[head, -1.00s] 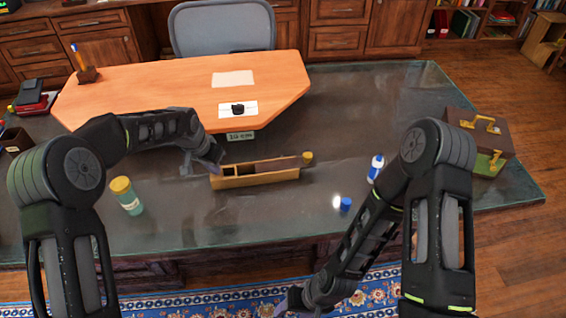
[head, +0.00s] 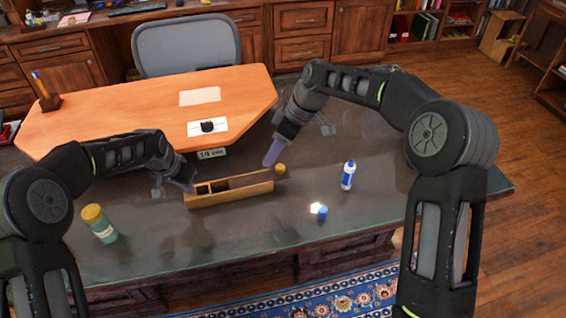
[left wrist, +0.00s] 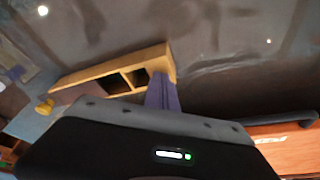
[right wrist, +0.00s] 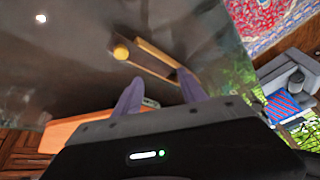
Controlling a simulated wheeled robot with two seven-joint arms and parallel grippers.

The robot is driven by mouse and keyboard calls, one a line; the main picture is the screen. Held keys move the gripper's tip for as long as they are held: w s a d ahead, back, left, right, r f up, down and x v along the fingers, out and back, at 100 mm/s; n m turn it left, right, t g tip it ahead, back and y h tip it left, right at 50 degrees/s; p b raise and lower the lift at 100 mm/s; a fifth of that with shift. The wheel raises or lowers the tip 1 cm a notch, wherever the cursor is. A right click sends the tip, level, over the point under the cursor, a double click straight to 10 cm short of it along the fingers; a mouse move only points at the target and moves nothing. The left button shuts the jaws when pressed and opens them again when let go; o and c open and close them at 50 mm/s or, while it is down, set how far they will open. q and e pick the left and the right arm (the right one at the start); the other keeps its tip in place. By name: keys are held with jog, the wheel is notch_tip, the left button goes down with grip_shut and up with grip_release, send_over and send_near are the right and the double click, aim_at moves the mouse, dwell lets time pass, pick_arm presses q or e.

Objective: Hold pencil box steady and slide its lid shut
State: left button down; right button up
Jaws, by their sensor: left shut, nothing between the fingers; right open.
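The wooden pencil box (head: 230,197) lies on the dark desk top, its open compartments at its left end. Its darker lid (head: 250,181) covers the right part and sticks out a little past the right end, near a round yellow knob (head: 280,168). My left gripper (head: 190,187) is shut and empty at the box's left end; in the left wrist view its fingers (left wrist: 162,92) are beside the box end (left wrist: 120,70). My right gripper (head: 270,158) is open above and behind the box's right end. In the right wrist view its fingers (right wrist: 160,95) are apart, with nothing between them.
A green jar with a yellow lid (head: 100,224) stands at the left. A white and blue bottle (head: 348,175) and a small blue cap (head: 322,212) are at the right. An orange desk panel (head: 120,105) lies behind the box. The desk in front of the box is clear.

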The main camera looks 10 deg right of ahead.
jog(key=n, duration=0.1)
send_near(281, 167)
notch_tip(281, 167, up, 4)
jog(key=s, duration=0.1)
jog(key=shift+s+d+t+h, duration=0.1)
jog(key=shift+d+t+h, duration=0.1)
jog(key=shift+t+h, duration=0.2)
jog(key=shift+f, duration=0.1)
jog(key=x, duration=1.2)
jog(key=shift+c, duration=0.4)
jog(key=shift+s, duration=0.1)
grip_shut()
